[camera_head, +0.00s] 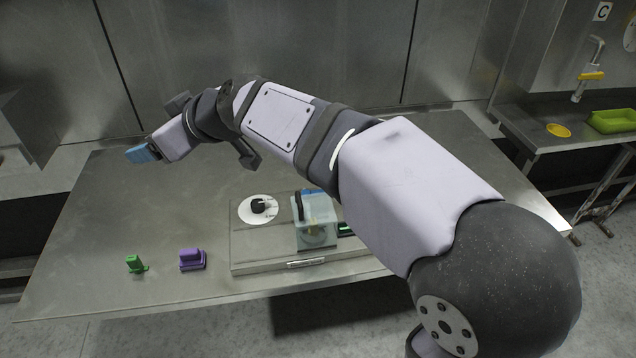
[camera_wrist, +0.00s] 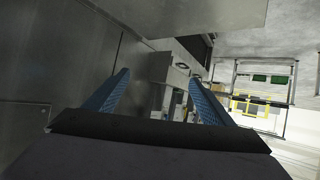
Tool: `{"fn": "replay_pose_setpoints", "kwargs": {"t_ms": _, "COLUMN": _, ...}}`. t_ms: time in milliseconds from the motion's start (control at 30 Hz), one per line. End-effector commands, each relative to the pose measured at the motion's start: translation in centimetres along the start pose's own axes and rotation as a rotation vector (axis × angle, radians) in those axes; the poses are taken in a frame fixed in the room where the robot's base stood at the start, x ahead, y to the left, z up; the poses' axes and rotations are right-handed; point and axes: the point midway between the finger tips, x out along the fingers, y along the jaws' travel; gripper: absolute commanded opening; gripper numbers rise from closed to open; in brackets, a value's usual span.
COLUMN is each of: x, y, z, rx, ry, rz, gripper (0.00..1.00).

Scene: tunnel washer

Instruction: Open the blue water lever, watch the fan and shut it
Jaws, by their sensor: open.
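My gripper (camera_head: 141,153) is at the upper left in the head view, raised near the back wall and pointing left. In the wrist view its two blue fingers (camera_wrist: 158,78) stand apart with nothing between them. I cannot make out a blue water lever or a fan in either view. A tap (camera_head: 597,52) at the far right has a yellow lever (camera_head: 591,76), not a blue one. My arm hides part of the table and the wall behind it.
A side counter holds a yellow dish (camera_head: 558,130) and a green tray (camera_head: 612,121).

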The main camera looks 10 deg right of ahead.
Motion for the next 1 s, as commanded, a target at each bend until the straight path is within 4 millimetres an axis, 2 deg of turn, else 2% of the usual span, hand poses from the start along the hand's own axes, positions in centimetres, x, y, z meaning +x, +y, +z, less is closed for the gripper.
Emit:
{"fn": "replay_pose_setpoints", "kwargs": {"t_ms": 33, "x": -0.2, "y": -0.1, "z": -2.5, "rx": -0.023, "ry": 0.046, "rz": 0.006, "gripper": 0.77}}
{"fn": "replay_pose_setpoints", "kwargs": {"t_ms": 100, "x": -0.3, "y": 0.8, "z": -5.2, "rx": -0.034, "ry": 0.088, "rz": 0.032, "gripper": 0.77}}
{"fn": "replay_pose_setpoints", "kwargs": {"t_ms": 133, "x": 0.0, "y": 1.9, "z": -4.4, "rx": -0.011, "ry": 0.064, "rz": 0.047, "gripper": 0.77}}
{"fn": "replay_pose_setpoints", "kwargs": {"t_ms": 367, "x": 0.8, "y": 7.0, "z": 2.3, "rx": 0.14, "ry": -0.11, "rz": 0.116, "gripper": 0.77}}
{"fn": "replay_pose_setpoints", "kwargs": {"t_ms": 533, "x": 0.2, "y": 11.5, "z": 8.9, "rx": 0.291, "ry": -0.275, "rz": 0.199, "gripper": 0.77}}
{"fn": "replay_pose_setpoints", "kwargs": {"t_ms": 700, "x": -2.4, "y": 16.5, "z": 17.2, "rx": 0.487, "ry": -0.469, "rz": 0.337, "gripper": 0.77}}
{"fn": "replay_pose_setpoints", "kwargs": {"t_ms": 800, "x": -4.3, "y": 18.7, "z": 21.4, "rx": 0.587, "ry": -0.56, "rz": 0.42, "gripper": 0.77}}
{"fn": "replay_pose_setpoints", "kwargs": {"t_ms": 900, "x": -5.8, "y": 20.0, "z": 24.1, "rx": 0.655, "ry": -0.617, "rz": 0.483, "gripper": 0.77}}
{"fn": "replay_pose_setpoints", "kwargs": {"t_ms": 1000, "x": -6.8, "y": 20.7, "z": 25.7, "rx": 0.692, "ry": -0.649, "rz": 0.521, "gripper": 0.77}}
